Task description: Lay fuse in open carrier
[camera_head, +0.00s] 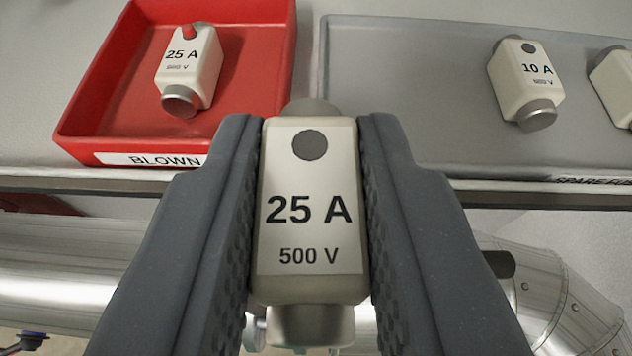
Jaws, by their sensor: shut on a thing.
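My gripper (311,205) is shut on a white fuse (305,245) marked 25 A, 500 V. The fuse stands upright in the picture between the two dark grey ridged jaws, with a metal cap at its top and bottom ends. A dark grey round dot shows on its face. The held fuse is in front of the shelf edge, and clear of both trays as far as I can see. No open carrier shows in this view.
A red tray (75,128) labelled BLOWN, at upper left, holds a 25 A fuse (189,68) with a red dot. A grey tray (400,100) at upper right holds a 10 A fuse (526,82) and another cut off by the edge. Silvery pipes (80,270) run below the shelf.

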